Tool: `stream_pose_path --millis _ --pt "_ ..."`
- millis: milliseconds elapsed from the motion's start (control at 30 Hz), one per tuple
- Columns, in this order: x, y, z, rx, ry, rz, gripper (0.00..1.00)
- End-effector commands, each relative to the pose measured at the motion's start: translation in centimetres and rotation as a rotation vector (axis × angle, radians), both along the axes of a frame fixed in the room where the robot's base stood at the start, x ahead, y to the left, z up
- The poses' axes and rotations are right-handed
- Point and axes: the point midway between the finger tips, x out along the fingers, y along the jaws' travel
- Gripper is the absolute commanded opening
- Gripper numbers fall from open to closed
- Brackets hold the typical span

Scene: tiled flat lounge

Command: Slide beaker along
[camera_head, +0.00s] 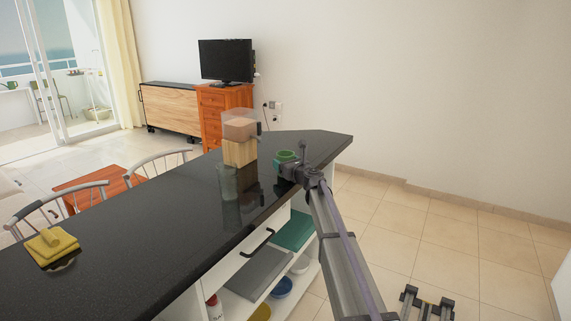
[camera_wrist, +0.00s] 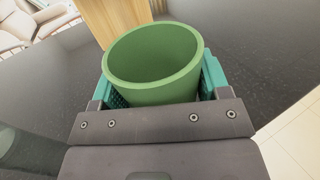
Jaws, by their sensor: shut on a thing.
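A green, open-topped beaker (camera_head: 287,155) stands upright at the right side of the dark counter, near its edge. It also shows in the wrist view (camera_wrist: 155,65), with its open rim toward the camera and its inside empty. My gripper (camera_head: 283,163) is shut on it, with teal finger pads on both sides of its wall in the wrist view (camera_wrist: 160,88). The beaker's base is hidden by my gripper, so I cannot tell whether it touches the counter.
The dark counter (camera_head: 130,230) holds a wooden block (camera_head: 240,152) with a clear container (camera_head: 239,124) just left of the beaker. A see-through glass (camera_head: 227,182) stands nearer. A yellow cloth (camera_head: 50,246) lies at the left end. Open shelves (camera_head: 262,275) sit below; counter beyond the beaker is clear.

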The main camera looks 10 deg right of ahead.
Motion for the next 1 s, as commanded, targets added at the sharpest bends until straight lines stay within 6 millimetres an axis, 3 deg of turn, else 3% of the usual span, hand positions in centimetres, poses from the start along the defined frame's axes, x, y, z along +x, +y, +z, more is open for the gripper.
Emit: stream_pose_path --millis 433,467,700,767,1000 --pt "-0.01 -0.01 0.0 0.0 0.0 0.0 0.46" --pt "-0.01 -0.01 0.0 0.0 0.0 0.0 0.7" --pt "-0.01 0.0 0.0 0.0 0.0 0.0 0.93" --pt "-0.01 0.0 0.0 0.0 0.0 0.0 0.99" --pt "-0.09 -0.04 0.0 0.0 0.0 0.0 0.99"
